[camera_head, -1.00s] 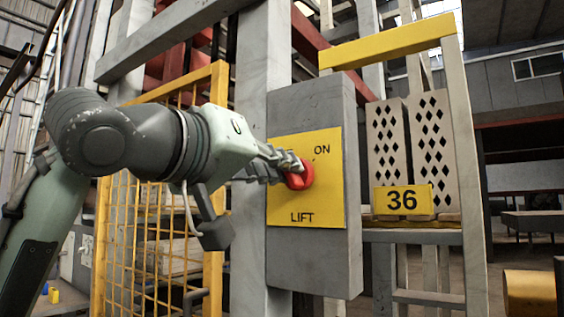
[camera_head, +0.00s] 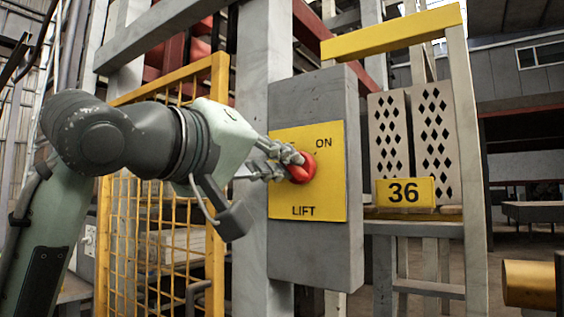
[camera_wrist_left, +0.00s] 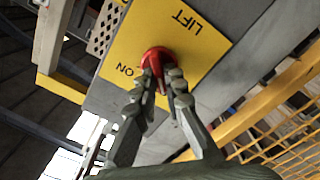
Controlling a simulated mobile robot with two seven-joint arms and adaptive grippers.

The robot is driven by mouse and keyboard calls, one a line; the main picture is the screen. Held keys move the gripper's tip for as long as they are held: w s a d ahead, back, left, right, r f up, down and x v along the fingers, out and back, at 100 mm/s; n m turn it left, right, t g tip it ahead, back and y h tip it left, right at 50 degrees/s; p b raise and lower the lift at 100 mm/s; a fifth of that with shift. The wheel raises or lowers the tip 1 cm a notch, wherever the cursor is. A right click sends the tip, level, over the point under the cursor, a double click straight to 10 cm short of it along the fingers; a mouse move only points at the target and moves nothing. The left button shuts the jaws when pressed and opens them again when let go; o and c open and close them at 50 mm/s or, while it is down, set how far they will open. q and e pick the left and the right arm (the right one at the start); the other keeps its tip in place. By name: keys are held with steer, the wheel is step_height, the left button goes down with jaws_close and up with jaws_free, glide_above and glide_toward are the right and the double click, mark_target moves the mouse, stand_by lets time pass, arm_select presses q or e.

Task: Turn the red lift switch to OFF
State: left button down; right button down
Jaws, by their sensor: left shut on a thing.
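The red lift switch (camera_head: 303,168) is a red knob on a yellow plate (camera_head: 290,205) marked ON at the upper right and LIFT at the bottom. The plate is on the front of a grey box (camera_head: 310,255). My left gripper (camera_head: 288,166) reaches in from the left and is shut on the red knob. In the left wrist view the two fingers (camera_wrist_left: 163,85) sit on either side of the red knob (camera_wrist_left: 156,58), hiding part of it. No OFF marking is visible. My right gripper is not in view.
A yellow mesh gate (camera_head: 215,180) stands left of the box, behind my left arm. To the right is a rack with hollow bricks (camera_head: 433,140) and a yellow sign 36 (camera_head: 405,192). A yellow cylinder (camera_head: 530,285) is at the lower right.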

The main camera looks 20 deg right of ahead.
arm_select(q)
steer(key=c, duration=1.6)
jaws_free()
steer(key=v, duration=1.2)
